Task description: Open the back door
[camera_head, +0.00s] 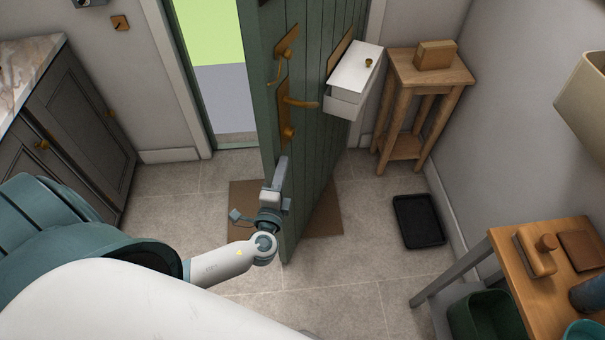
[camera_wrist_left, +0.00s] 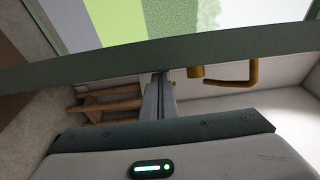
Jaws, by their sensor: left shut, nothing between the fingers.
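The green plank back door (camera_head: 320,150) stands swung open into the room, with a bright gap of doorway (camera_head: 222,95) to its left. On its inner face are a brass lever handle (camera_head: 300,103) and a brass key and latch plate above it (camera_head: 287,42). My left gripper (camera_head: 281,165) is shut and empty at the door's free edge, below the handle. In the left wrist view the fingers (camera_wrist_left: 160,88) reach up to the green door edge (camera_wrist_left: 120,62), and a brass lever (camera_wrist_left: 240,76) shows on the right. I cannot tell whether they touch. My right gripper is not in view.
A white box (camera_head: 352,80) is fixed on the door's inner face. A wooden stand (camera_head: 405,95) with a small box is behind it. A brown mat (camera_head: 240,200) lies under the door, a black tray (camera_head: 418,221) to its right. A bench (camera_head: 510,270) fills the lower right.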

